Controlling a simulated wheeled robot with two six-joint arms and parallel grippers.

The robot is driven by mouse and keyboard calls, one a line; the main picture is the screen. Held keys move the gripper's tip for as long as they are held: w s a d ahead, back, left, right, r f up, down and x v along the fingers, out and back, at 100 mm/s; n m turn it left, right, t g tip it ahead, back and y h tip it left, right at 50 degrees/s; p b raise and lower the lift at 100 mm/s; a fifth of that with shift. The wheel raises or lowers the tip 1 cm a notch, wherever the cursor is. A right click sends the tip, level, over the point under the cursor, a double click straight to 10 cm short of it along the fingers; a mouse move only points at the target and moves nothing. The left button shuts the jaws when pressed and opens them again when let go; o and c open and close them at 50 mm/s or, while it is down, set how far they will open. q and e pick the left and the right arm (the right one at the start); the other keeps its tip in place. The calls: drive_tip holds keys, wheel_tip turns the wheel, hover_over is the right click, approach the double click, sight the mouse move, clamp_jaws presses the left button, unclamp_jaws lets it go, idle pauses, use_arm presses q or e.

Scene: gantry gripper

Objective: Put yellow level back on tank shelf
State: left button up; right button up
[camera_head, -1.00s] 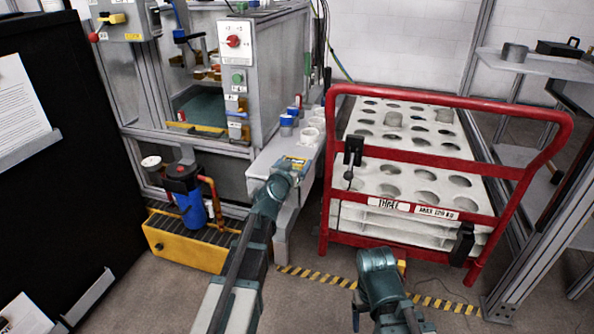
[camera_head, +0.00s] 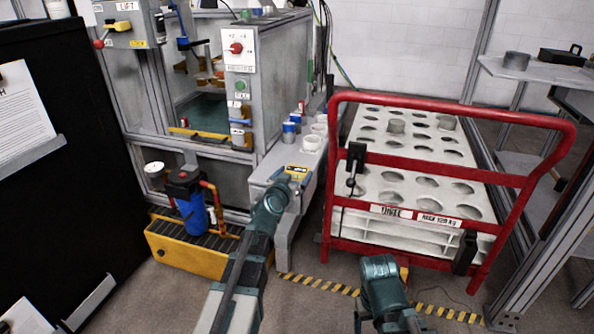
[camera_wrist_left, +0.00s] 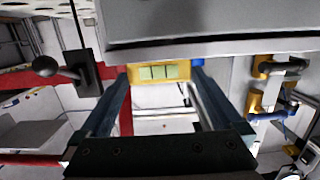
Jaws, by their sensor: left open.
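The yellow level (camera_head: 298,170) lies at the near end of the pale bench, just beyond my left gripper (camera_head: 290,179). In the left wrist view the level (camera_wrist_left: 158,72) shows its greenish window and sits between the tips of my open left gripper (camera_wrist_left: 164,75), against the grey bench edge. I cannot tell whether the fingers touch it. The tank (camera_head: 205,112) is inside the grey frame at the left, with a yellow strip along its front edge. My right arm shows at the bottom, but its gripper fingers do not.
A red-railed cart (camera_head: 440,176) with a white holed rack stands right of the bench. White and blue cups (camera_head: 312,143) stand on the bench behind the level. A blue filter (camera_head: 192,208) on a yellow base is at the lower left. Striped tape crosses the floor.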

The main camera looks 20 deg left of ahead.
sight(295, 174)
use_arm(q)
drive_tip(key=s+r+p, duration=0.1)
drive_tip(key=s, duration=0.8)
drive_tip(key=shift+a+r, duration=0.15)
drive_tip(key=shift+r, duration=0.05)
drive_tip(key=shift+w, duration=0.1)
drive_tip(key=w, duration=0.4)
drive_tip(key=w+f+b, duration=0.1)
drive_tip(key=w, duration=0.3)
drive_tip(key=w+f, duration=0.1)
drive_tip(key=w, duration=0.3)
drive_tip(key=shift+d+b, duration=0.2)
drive_tip(key=shift+b, duration=0.2)
drive_tip(key=shift+s+f, duration=0.1)
drive_tip(key=shift+s, duration=0.05)
drive_tip(key=shift+s+r, duration=0.1)
drive_tip(key=shift+r, duration=0.1)
